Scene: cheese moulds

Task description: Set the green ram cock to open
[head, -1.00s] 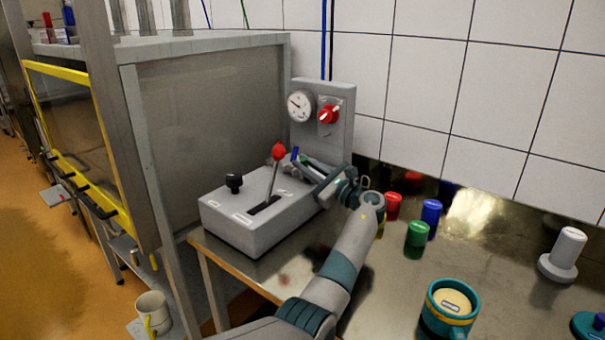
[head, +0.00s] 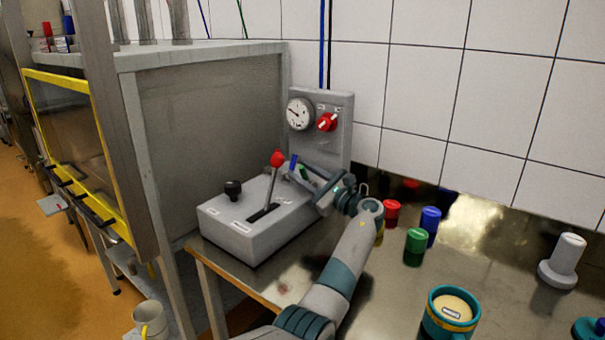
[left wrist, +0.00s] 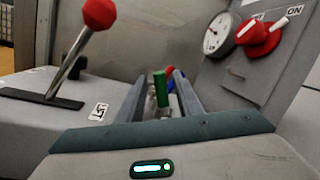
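The green ram cock (left wrist: 160,88) has an upright green handle, seen in the left wrist view between the two fingers of my left gripper (left wrist: 160,100). The fingers stand apart on either side of it; whether either touches it I cannot tell. A blue handle (left wrist: 172,72) is just behind it, partly hidden. In the head view my left gripper (head: 308,178) reaches in beside the grey control box (head: 232,226), and the green handle (head: 303,172) is small there. My right gripper is not in view.
A lever with a red ball knob (head: 277,159) stands on the box, close left of my gripper. Behind is a panel with a gauge (head: 300,114) and a red switch (head: 327,122). Red, blue and green (head: 415,240) cylinders and a teal mould (head: 449,314) stand on the metal table at right.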

